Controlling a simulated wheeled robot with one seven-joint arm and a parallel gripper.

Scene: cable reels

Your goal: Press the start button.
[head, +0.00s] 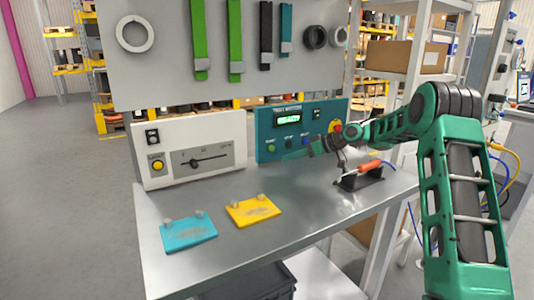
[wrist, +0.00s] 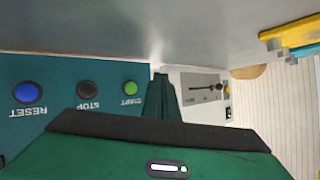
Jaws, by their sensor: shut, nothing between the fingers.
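The teal test station panel (head: 262,125) stands at the back of the metal bench, with a lit green display (head: 288,119). Its green start button (head: 271,148) is at the lower left of the panel. In the wrist view, which is upside down, the start button (wrist: 130,87) is labelled START and is uncovered. My gripper (head: 286,156) is in front of the panel, its tips close to the right of the start button in the head view. In the wrist view my shut fingers (wrist: 161,80) are beside the button, apart from it in the picture; contact cannot be told.
A dark stop button (wrist: 88,89) and a blue reset button (wrist: 28,93) sit beside start. A red emergency knob (head: 336,127) is at the panel's right. A white dial box (head: 212,128) stands left.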

